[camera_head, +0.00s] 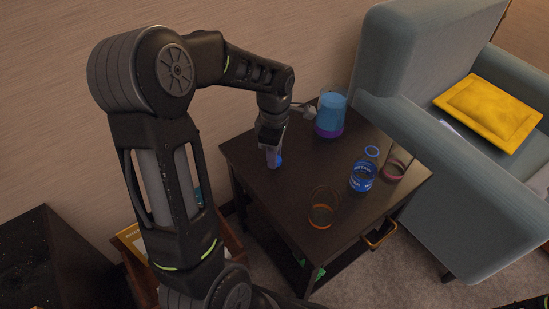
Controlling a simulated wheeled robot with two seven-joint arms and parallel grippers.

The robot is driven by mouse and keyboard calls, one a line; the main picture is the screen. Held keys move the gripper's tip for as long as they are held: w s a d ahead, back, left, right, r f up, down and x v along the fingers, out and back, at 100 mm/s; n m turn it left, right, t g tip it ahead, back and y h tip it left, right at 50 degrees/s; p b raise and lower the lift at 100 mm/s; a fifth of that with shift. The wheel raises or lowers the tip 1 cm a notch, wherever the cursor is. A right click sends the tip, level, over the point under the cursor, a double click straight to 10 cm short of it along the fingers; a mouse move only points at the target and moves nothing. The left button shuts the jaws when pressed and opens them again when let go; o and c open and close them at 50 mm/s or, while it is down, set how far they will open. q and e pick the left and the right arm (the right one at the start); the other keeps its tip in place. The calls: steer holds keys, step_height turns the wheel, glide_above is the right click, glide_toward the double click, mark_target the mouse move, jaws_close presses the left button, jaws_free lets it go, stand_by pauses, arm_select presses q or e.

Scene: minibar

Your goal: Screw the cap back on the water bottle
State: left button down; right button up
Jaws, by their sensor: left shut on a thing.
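The water bottle (362,178) stands upright on the dark side table, toward its right side. It is clear with a blue band, and a light blue ring shows at its top. My left gripper (273,158) points down over the back left part of the table, away from the bottle. It is shut on a small blue thing that looks like the cap (280,160), mostly hidden by the fingers. I cannot tell whether the cap touches the table.
On the dark table (290,200) stand a blue kettle with a purple base (331,113), a clear glass with an orange base (321,215) and one with a pink base (394,171). A grey armchair (440,190) with a yellow cushion (488,112) is close on the right.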

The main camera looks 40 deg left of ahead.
arm_select(q)
step_height(320, 180, up, 8)
steer(key=shift+f+p, duration=0.25)
steer(key=shift+p, duration=0.5)
arm_select(e)
steer(key=shift+r, duration=0.95)
arm_select(q)
steer(key=shift+w+d+r+m, duration=0.1)
steer(key=shift+w+d+m, duration=0.25)
steer(key=shift+w+m, duration=0.15)
steer(key=w+d+r+m, duration=0.3)
steer(key=w+d+m, duration=0.2)
steer(key=d+m, duration=0.3)
steer(key=w+d+r+m, duration=0.4)
steer(key=d+m, duration=0.4)
steer(key=m, duration=0.5)
steer(key=shift+w, duration=0.9)
steer(key=shift+d, duration=0.1)
arm_select(e)
steer(key=shift+c, duration=0.4)
